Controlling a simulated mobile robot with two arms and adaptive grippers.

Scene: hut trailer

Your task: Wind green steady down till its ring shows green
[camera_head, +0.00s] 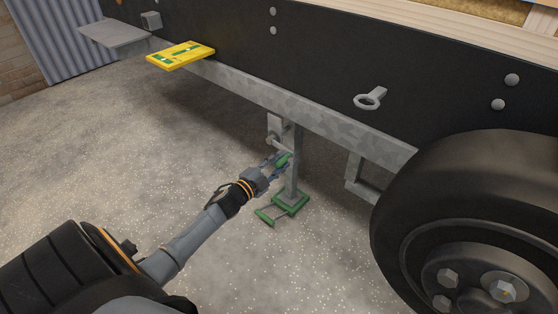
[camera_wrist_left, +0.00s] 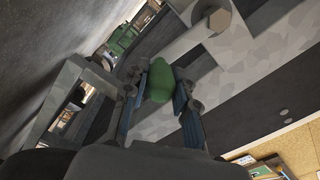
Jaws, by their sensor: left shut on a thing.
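The green steady is a grey metal leg (camera_head: 293,172) hanging from the trailer's chassis rail, with a green foot (camera_head: 291,203) low over the gravel floor. I cannot tell whether the foot touches the ground. My left gripper (camera_head: 276,163) is shut on a green grip (camera_head: 283,160) beside the leg. In the left wrist view the green grip (camera_wrist_left: 160,80) sits between the two fingers, with a grey bracket and bolt (camera_wrist_left: 220,20) close by. I cannot make out a status ring on the steady. My right gripper is out of view.
A black tyre (camera_head: 470,190) stands to the right. A yellow level with green marks (camera_head: 180,54) rests by the rail at the upper left. A metal eye (camera_head: 370,98) sticks out of the black side panel. A green bar (camera_head: 265,217) lies low by the foot. Open floor spreads left.

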